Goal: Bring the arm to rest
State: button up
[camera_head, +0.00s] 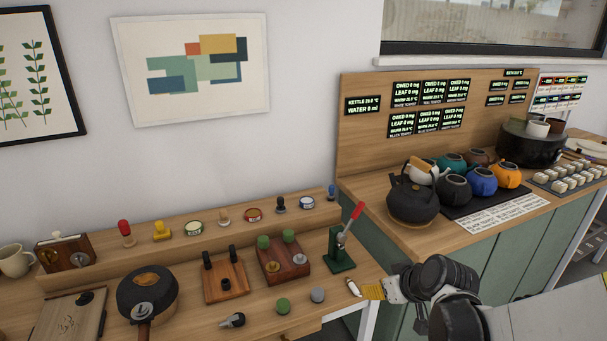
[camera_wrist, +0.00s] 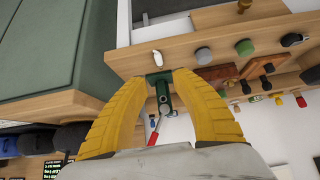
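My gripper (camera_head: 373,291) hangs just off the right front corner of the wooden bench (camera_head: 340,303), with my arm coming in from the lower right. In the wrist view its two yellow fingers (camera_wrist: 165,77) stand apart with a gap between the tips and nothing held. A green press with a red lever (camera_head: 341,250) stands on the bench beyond the fingers. It also shows through the gap in the wrist view (camera_wrist: 163,94). A small white object (camera_head: 353,287) lies at the bench edge beside the fingertips; I cannot tell whether they touch.
Stamps, tins, a dark round pan (camera_head: 148,290) and wooden blocks crowd the bench. A green-fronted counter (camera_head: 425,236) on the right holds a black kettle (camera_head: 412,201) and several colored teapots. A wooden display panel (camera_head: 360,140) rises behind it.

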jog(key=s+a+r+m+h, duration=0.1)
jog(key=s+r, duration=0.4)
jog(key=s, duration=0.3)
jog(key=s+a+r+m+h, duration=0.1)
jog(key=s+r+m, duration=0.1)
jog(key=s+r, duration=0.3)
jog(key=s, duration=0.4)
jog(key=shift+a+r+g+h, duration=0.25)
jog(key=shift+r+g+h, duration=0.05)
dwell(0.9)
